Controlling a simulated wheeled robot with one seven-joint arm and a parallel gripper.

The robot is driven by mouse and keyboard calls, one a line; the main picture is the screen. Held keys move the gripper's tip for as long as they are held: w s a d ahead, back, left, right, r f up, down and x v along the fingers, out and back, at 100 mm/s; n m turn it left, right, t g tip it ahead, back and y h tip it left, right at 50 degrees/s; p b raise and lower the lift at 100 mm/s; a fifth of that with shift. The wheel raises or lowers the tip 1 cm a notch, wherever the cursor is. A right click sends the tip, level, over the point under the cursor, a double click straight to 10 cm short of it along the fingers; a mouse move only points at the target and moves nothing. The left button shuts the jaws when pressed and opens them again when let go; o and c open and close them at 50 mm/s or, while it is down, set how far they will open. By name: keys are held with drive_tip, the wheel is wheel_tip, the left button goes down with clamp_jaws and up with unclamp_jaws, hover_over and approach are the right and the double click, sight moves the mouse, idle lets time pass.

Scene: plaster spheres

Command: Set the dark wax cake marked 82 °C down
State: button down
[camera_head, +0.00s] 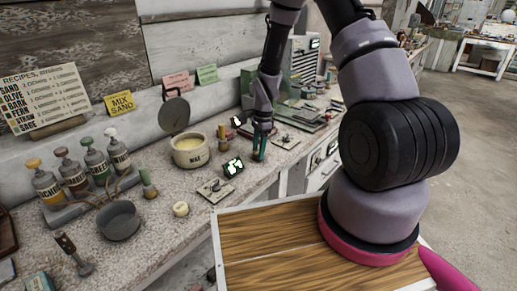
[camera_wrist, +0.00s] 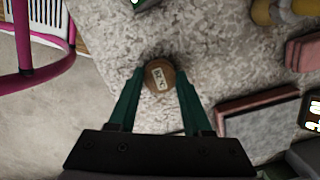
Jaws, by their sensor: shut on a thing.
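A round brown wax cake (camera_wrist: 158,76) with a pale label sits between the green fingertips of my gripper (camera_wrist: 159,84) in the wrist view. The label's marking is too small to read surely. My gripper is shut on it, over the speckled counter (camera_wrist: 205,35). In the head view my gripper (camera_head: 260,150) points down at the counter, right of the wax pot (camera_head: 190,153). The cake is not clearly visible there. I cannot tell whether it touches the counter.
A small display (camera_head: 233,167) and a tile with a small piece (camera_head: 215,189) lie left of my gripper. Another tile (camera_head: 286,142) lies to the right. A pale round cake (camera_head: 180,209) lies nearer. The counter's front edge is close to my gripper.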

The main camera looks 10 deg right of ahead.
drive_tip(key=shift+f, duration=0.3)
drive_tip(key=shift+c, duration=1.3)
unclamp_jaws()
drive_tip(key=shift+r, duration=2)
